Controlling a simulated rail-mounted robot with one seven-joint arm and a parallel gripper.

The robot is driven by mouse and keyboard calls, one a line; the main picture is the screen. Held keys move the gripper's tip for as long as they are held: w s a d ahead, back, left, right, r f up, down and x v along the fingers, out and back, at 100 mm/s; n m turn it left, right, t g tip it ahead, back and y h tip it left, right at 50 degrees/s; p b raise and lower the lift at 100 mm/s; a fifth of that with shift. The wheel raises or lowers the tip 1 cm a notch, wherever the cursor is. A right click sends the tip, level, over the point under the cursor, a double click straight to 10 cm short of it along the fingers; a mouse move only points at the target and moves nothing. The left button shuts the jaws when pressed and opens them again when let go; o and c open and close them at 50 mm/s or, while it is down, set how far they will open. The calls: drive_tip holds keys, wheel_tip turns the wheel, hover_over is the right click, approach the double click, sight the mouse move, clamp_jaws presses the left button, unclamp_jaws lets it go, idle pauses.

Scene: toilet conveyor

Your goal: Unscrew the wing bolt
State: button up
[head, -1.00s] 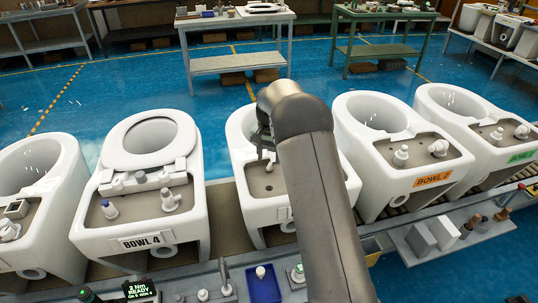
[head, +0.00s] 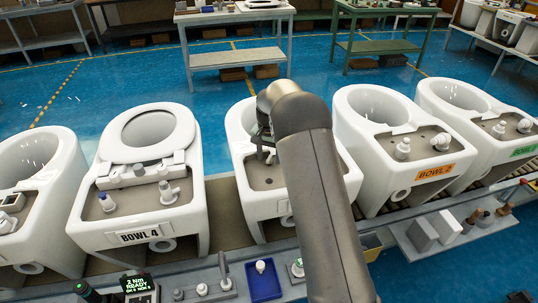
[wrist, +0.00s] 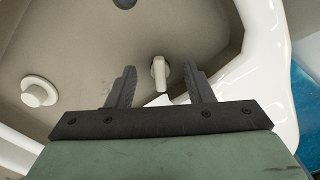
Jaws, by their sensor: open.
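The wing bolt (wrist: 159,74) is a small pale piece with a narrow wing, standing on the beige deck (wrist: 95,50) of the middle white bowl. My gripper (wrist: 159,69) is open, with one dark finger on each side of the bolt and a gap showing on both sides. A round white knob (wrist: 38,92) stands farther left on the same deck. In the head view my gripper (head: 266,142) is over the middle bowl (head: 258,207), and my arm hides part of that bowl. I cannot make out the bolt clearly there.
The bowl labelled BOWL 4 (head: 137,218) stands to the left, and BOWL 2 (head: 376,183) to the right. In front are a blue tray (head: 263,286) with a white piece in it and a small display (head: 138,284).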

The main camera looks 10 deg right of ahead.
sight(269, 158)
clamp_jaws()
drive_tip(key=n, duration=0.4)
drive_tip(key=shift+n, duration=0.3)
drive_tip(key=shift+c, duration=2.4)
unclamp_jaws()
drive_tip(key=shift+r, duration=0.1)
drive_tip(key=shift+r+p, duration=0.9)
drive_tip(key=shift+r, duration=0.8)
drive_tip(key=o, duration=0.6)
drive_tip(key=shift+c, duration=0.2)
drive_tip(key=shift+r, duration=0.1)
